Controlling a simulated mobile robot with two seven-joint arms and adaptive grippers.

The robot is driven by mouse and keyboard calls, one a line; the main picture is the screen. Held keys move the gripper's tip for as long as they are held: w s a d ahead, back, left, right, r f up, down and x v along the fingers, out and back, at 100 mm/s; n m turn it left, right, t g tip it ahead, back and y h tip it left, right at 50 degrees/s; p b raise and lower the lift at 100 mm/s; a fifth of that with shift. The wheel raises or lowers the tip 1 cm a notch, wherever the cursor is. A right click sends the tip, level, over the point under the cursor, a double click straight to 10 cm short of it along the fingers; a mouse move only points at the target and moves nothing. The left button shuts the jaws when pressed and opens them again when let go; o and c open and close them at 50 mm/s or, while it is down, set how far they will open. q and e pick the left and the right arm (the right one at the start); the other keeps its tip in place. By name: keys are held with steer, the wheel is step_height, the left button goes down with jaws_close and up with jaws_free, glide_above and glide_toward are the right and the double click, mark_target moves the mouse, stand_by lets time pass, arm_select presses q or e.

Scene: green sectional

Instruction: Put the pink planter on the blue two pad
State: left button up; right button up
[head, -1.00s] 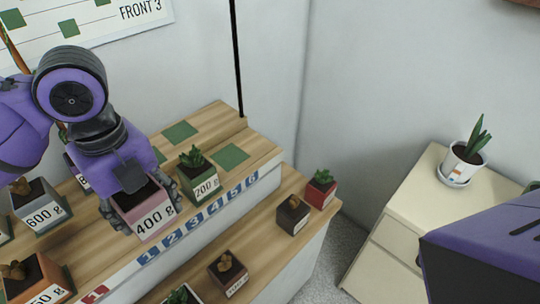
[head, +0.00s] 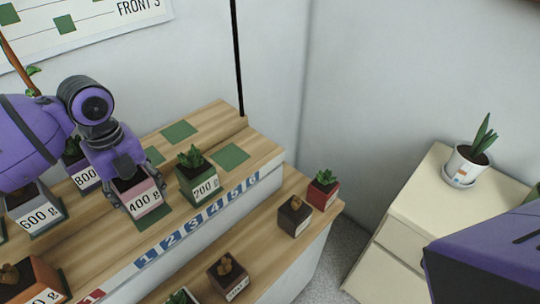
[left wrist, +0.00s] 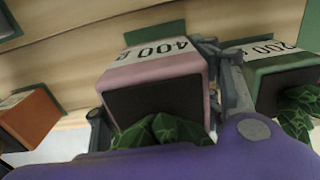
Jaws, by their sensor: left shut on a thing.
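The pink planter (head: 145,200), labelled 400 g, is held by my left gripper (head: 131,191), whose fingers are shut on its sides. It also shows in the left wrist view (left wrist: 165,68) with a dark top and a green plant. It stands upright over the upper wooden shelf, and a green pad (head: 155,221) shows partly beneath it. I cannot tell if its base touches the pad. A blue 2 label (head: 169,241) is on the shelf's front edge, below and right of the planter. My right gripper is out of view.
The green 200 g planter (head: 203,190) stands close right of the pink one. The grey 600 g planter (head: 38,218) and the 800 g planter (head: 87,178) stand left. Bare green pads (head: 231,156) lie behind right. Several small planters (head: 295,215) stand on the lower step.

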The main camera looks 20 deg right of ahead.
mark_target(142, 199)
arm_select(q)
steer(key=f, duration=0.3)
steer(key=shift+w+f, duration=0.3)
steer(key=shift+a, duration=0.1)
steer(key=o, duration=1.5)
steer(key=shift+f, duration=0.15)
steer(key=shift+o, duration=0.2)
step_height(142, 199, up, 12)
steer(key=shift+f, duration=0.25)
steer(key=shift+r, duration=0.4)
